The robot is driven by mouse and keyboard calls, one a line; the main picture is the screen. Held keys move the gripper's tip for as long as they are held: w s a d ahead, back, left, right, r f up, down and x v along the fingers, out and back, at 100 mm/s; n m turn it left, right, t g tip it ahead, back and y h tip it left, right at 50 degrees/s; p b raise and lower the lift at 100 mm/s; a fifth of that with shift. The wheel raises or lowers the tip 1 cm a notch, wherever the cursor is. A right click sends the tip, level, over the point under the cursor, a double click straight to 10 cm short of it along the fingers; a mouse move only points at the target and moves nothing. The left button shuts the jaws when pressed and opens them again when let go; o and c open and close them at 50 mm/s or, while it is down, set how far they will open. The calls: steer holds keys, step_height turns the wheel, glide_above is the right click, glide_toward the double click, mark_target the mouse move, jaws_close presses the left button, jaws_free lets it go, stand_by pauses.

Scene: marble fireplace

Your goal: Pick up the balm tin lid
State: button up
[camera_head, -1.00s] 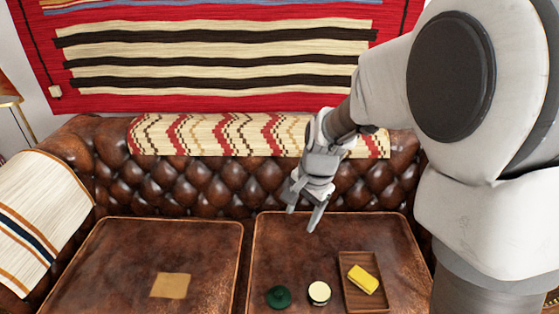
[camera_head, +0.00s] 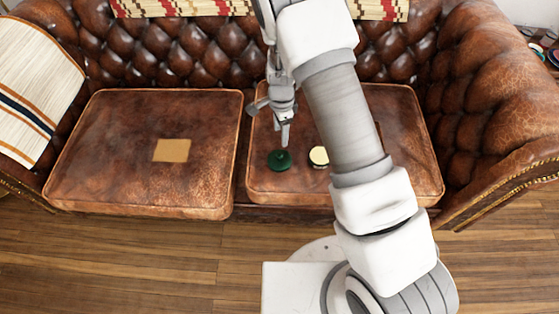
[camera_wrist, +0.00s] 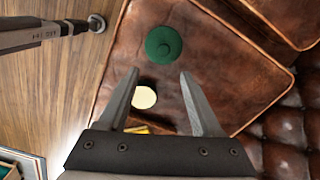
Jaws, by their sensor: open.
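The balm tin lid, a dark green disc with a small raised knob, lies on the right brown leather cushion near its front left corner in the head view (camera_head: 279,160). It shows in the wrist view (camera_wrist: 163,44) beyond my fingertips. The round tin with a cream top (camera_head: 319,156) sits just right of the lid; in the wrist view the tin (camera_wrist: 144,97) shows between my fingers. My gripper (camera_wrist: 160,74) is open and empty. In the head view my gripper (camera_head: 268,125) is above the cushion, just behind the lid, apart from it.
The right cushion (camera_head: 405,120) holds these things; my arm hides part of it. A yellow block (camera_wrist: 138,130) shows partly behind my gripper. A tan square (camera_head: 172,150) lies on the left cushion (camera_head: 110,130). The tufted sofa back (camera_head: 190,50) rises behind; wood floor (camera_head: 150,255) lies in front.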

steer(key=b, duration=0.2)
glide_above(279, 155)
steer(key=f, duration=0.7)
steer(key=shift+s+d+f, duration=0.15)
steer(key=shift+s+d, duration=0.1)
steer(key=shift+s, duration=0.05)
steer(key=shift+w+a+f+b, duration=0.15)
steer(key=shift+f+b, duration=0.4)
steer(key=shift+f, duration=0.8)
steer(key=shift+w+f+b, duration=0.25)
steer(key=shift+f+b, duration=0.3)
steer(key=shift+f, duration=0.75)
steer(key=shift+c, duration=0.2)
jaws_close()
